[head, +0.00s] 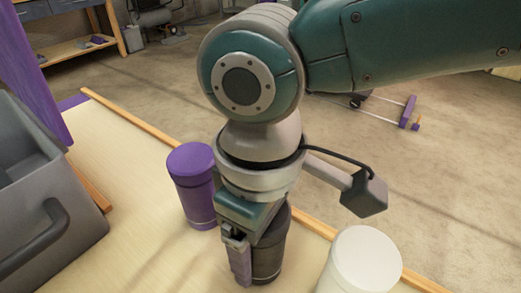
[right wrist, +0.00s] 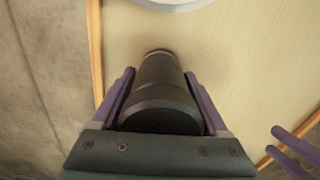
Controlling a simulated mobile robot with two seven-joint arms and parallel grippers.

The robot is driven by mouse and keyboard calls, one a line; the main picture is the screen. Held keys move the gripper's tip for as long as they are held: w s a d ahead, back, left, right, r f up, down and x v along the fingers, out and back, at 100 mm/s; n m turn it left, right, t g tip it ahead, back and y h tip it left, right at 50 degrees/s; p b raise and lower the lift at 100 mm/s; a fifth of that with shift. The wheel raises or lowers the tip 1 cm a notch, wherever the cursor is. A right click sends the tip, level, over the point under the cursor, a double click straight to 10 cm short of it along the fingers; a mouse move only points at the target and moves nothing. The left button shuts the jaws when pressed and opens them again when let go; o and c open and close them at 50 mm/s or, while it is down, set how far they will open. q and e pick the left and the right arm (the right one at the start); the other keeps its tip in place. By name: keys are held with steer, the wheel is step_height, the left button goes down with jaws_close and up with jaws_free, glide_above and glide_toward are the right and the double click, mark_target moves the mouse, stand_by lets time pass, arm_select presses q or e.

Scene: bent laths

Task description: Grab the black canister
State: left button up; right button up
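The black canister (head: 268,250) stands upright on the pale table, partly hidden in the head view by my right gripper (head: 243,262). In the right wrist view, the black canister (right wrist: 162,95) lies between the two purple fingers of my right gripper (right wrist: 160,75). One finger is on each side, very close to its wall, with what looks like a narrow gap. Two spread purple prongs at the lower right of that view look like my left gripper's fingers (right wrist: 290,152), apart and empty.
A purple canister (head: 190,165) stands just left of my right gripper. A white canister (head: 360,262) stands to the right, near the table's edge strip (head: 140,120). A grey crate (head: 75,215) with a handle takes up the left side.

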steer(key=c, duration=1.1)
steer(key=shift+r, duration=0.1)
steer(key=shift+c, duration=0.2)
